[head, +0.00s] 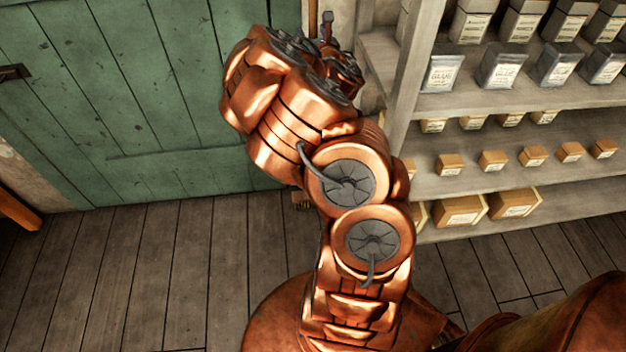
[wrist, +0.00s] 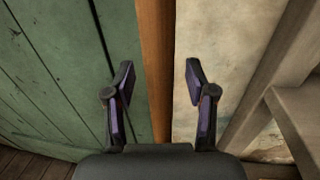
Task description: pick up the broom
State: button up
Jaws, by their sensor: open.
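I cannot make out a broom for certain in either view. In the wrist view my gripper (wrist: 159,65) is open, its two dark fingers apart with nothing held. An upright brown wooden strip (wrist: 157,60) shows between and beyond the fingers; I cannot tell whether it is a handle or the door's frame. In the head view my copper arm hides most of the gripper and the floor behind it. A small tan thing (head: 300,200) shows on the floor beside the arm, mostly hidden.
A green plank door (head: 130,90) stands at the left, with pale wall (wrist: 200,70) right of the brown strip. A shelf unit (head: 440,185) with several boxes and tins stands at the right. An orange-brown wooden piece (head: 17,210) shows at the left edge. The floor (head: 150,270) at lower left is clear.

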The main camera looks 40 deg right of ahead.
grip_shut()
jog(key=shift+r, duration=0.1)
dwell(0.3)
jog(key=shift+r, duration=0.1)
